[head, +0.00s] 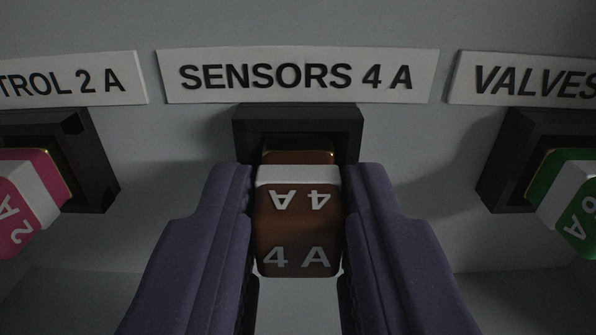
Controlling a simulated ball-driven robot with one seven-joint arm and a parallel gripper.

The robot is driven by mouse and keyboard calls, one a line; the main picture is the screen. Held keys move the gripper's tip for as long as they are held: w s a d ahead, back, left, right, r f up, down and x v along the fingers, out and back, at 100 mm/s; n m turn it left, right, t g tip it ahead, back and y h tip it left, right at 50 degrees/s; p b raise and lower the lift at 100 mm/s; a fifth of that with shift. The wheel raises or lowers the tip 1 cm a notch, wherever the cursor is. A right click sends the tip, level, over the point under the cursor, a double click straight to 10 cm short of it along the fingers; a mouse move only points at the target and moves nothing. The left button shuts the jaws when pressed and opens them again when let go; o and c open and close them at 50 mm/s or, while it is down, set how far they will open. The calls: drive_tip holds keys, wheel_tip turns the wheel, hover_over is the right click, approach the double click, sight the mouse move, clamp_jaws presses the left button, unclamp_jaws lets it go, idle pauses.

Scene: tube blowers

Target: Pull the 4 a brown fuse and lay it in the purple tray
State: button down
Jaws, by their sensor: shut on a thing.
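The brown fuse (297,229), marked 4 A with a pale band, is in the middle of the head view. Its far end sits at the opening of a dark socket (298,116) under the SENSORS 4 A label (298,76). I cannot tell how deep it is in the socket. My gripper (298,215) is shut on the fuse, one purple padded finger on its left side and one on its right. The purple tray is not in view.
A pink fuse (30,195) sits in a dark socket at the left, and a green fuse (572,205) in one at the right. Labels (65,80) run along the grey panel (190,150). Some clear room lies between the sockets.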

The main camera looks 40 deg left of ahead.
drive_tip(key=v, duration=0.6)
drive_tip(key=shift+p, duration=0.4)
drive_tip(key=shift+d, duration=0.1)
idle(0.4)
